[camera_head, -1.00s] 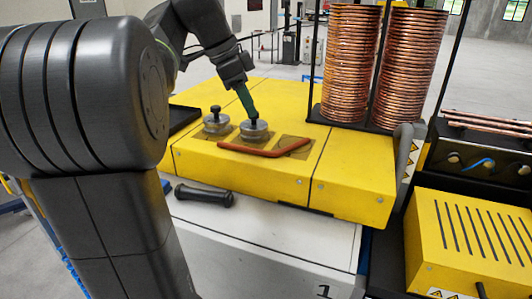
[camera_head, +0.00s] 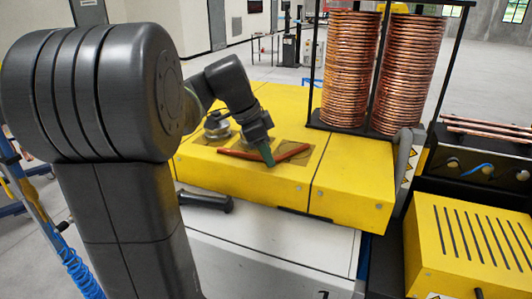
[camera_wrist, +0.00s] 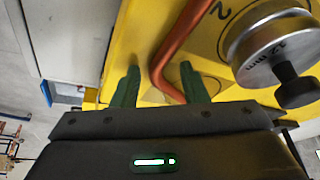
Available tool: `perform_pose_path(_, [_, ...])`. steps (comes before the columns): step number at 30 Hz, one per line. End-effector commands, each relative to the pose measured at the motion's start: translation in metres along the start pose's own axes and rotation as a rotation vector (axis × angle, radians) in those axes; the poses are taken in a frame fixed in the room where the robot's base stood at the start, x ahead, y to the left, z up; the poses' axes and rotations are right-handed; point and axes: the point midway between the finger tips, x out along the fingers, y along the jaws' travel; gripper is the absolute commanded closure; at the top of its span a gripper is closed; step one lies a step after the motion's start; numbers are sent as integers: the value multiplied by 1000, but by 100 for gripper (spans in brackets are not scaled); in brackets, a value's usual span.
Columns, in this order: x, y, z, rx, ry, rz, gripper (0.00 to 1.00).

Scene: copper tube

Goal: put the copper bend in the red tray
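The copper bend (camera_head: 240,155) is a bent reddish tube lying on the yellow bench top. My gripper (camera_head: 268,159), with green fingers, points down at the bend near its corner. In the wrist view the gripper (camera_wrist: 158,82) is open. The copper bend (camera_wrist: 177,42) runs between the two fingers, with a gap on the left side. Its lower end is hidden behind the gripper body. I cannot tell whether the fingers are low enough to straddle it. No red tray shows in these views.
A round metal die (camera_wrist: 272,45) with a black knob sits close to the right finger. A black-handled tool (camera_head: 205,201) lies at the bench's front edge. Tall copper coils (camera_head: 350,70) stand behind. A slotted yellow box (camera_head: 470,240) is at right.

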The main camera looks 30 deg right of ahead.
Motion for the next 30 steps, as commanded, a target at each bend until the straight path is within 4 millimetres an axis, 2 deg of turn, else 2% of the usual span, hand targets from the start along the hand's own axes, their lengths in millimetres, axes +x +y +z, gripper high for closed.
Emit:
perform_pose_path(5, [0,0,0,0,0,0,60])
perform_pose_path(12, [0,0,0,0,0,0,100])
perform_pose_path(23, [-6,-1,-3,1,1,-2,100])
perform_pose_path(26, [-19,-2,-8,2,1,-5,100])
perform_pose_path(30, [-47,-3,-20,3,1,-6,100])
